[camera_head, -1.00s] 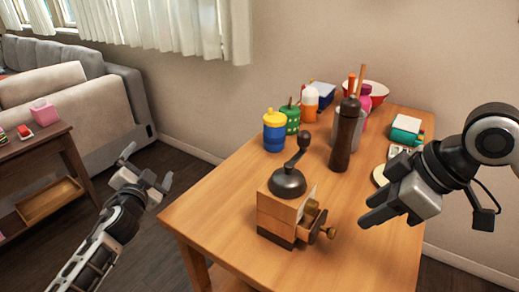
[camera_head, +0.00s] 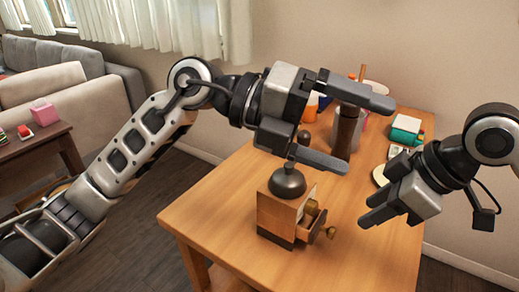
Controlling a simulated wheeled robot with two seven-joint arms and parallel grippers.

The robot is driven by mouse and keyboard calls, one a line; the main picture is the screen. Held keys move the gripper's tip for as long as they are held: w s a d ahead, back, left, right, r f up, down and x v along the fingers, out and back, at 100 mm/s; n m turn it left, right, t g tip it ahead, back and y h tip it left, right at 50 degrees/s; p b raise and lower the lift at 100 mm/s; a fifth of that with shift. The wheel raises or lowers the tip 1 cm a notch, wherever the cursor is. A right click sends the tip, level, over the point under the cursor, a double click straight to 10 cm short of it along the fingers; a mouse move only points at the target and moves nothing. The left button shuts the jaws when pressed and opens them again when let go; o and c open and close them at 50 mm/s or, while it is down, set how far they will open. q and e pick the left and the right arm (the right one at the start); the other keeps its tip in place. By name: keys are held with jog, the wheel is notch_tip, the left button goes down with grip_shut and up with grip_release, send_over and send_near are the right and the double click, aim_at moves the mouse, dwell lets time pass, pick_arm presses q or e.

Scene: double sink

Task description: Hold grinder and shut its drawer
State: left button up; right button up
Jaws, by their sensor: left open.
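The grinder (camera_head: 280,211) stands upright near the front of the wooden table, with a wooden body and a dark metal dome (camera_head: 287,181). Its drawer (camera_head: 314,222) faces right and sticks out, with a brass knob (camera_head: 330,232).
A tall dark pepper mill (camera_head: 345,135) stands behind the grinder, partly hidden by my left gripper. A green and white box (camera_head: 406,129) is at the table's back right. My left arm hides several containers. The front right tabletop is clear.

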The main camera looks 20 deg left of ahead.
pick_arm(q)
notch_tip(320, 180, down, 4)
jog(key=s+a+m+y, duration=0.1)
jog(key=s+a+y, duration=0.1)
jog(key=y, duration=0.5)
jog(key=n+t+y, duration=0.1)
jog(key=t+y, duration=0.3)
jog(key=y, duration=0.3)
send_near(277, 198)
jog(key=x, duration=1.1)
jog(key=shift+f, duration=0.2)
jog(key=c, duration=1.3)
jog(key=shift+o, duration=1.3)
